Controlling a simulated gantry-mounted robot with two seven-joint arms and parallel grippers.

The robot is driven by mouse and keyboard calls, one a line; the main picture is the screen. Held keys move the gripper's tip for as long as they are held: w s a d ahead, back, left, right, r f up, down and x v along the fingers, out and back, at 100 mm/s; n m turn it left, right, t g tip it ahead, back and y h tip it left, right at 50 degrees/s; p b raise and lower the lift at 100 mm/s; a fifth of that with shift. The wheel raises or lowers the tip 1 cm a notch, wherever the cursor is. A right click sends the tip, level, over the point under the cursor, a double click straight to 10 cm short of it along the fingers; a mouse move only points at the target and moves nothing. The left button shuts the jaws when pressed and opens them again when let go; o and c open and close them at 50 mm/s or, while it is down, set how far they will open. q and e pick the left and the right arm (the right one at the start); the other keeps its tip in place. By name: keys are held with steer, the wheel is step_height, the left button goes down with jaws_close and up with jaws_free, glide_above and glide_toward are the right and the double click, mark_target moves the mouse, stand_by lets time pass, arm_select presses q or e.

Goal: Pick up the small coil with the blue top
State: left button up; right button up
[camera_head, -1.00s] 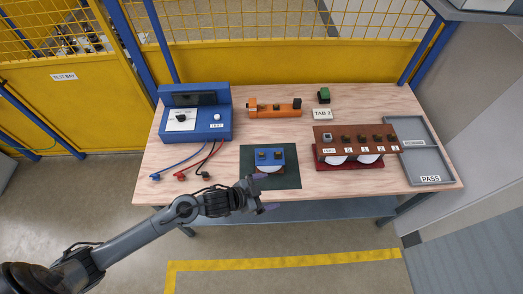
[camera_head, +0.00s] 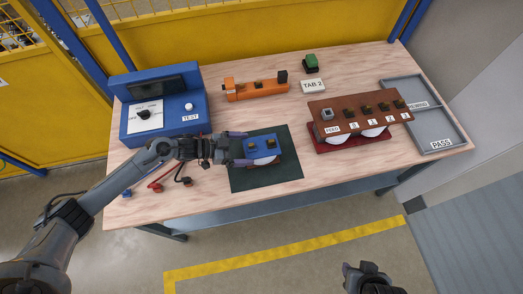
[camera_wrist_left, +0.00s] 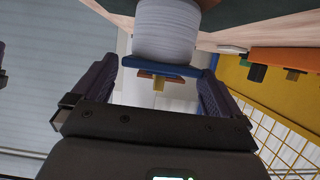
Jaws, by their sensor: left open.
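The small coil has a blue top (camera_head: 262,146) with dark and brass terminals, over a white winding. It stands on the dark green mat (camera_head: 285,180) at the table's front middle. My left gripper (camera_head: 240,150) is open at the coil's left side, its fingers pointing at the blue top. In the left wrist view, the white winding (camera_wrist_left: 167,35) and the edge of the blue top (camera_wrist_left: 165,68) lie ahead of and partly between the open fingers (camera_wrist_left: 158,78). I cannot tell if they touch. My right gripper (camera_head: 370,279) is at the bottom edge, its jaws unclear.
A blue test box (camera_head: 160,122) with red and blue leads stands at the left. A brown-topped coil rack (camera_head: 360,111) stands right of the mat, beside a grey tray (camera_head: 447,132) labelled PASS.

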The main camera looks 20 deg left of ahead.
mark_target(258, 148)
arm_select(q)
steer(key=shift+b+x, duration=0.3)
steer(key=shift+x, duration=2.55)
steer(key=shift+a, duration=0.1)
steer(key=shift+c, duration=0.5)
steer(key=c, duration=1.2)
steer(key=shift+r, duration=0.1)
steer(key=shift+c, duration=0.8)
steer(key=shift+w+r, duration=0.1)
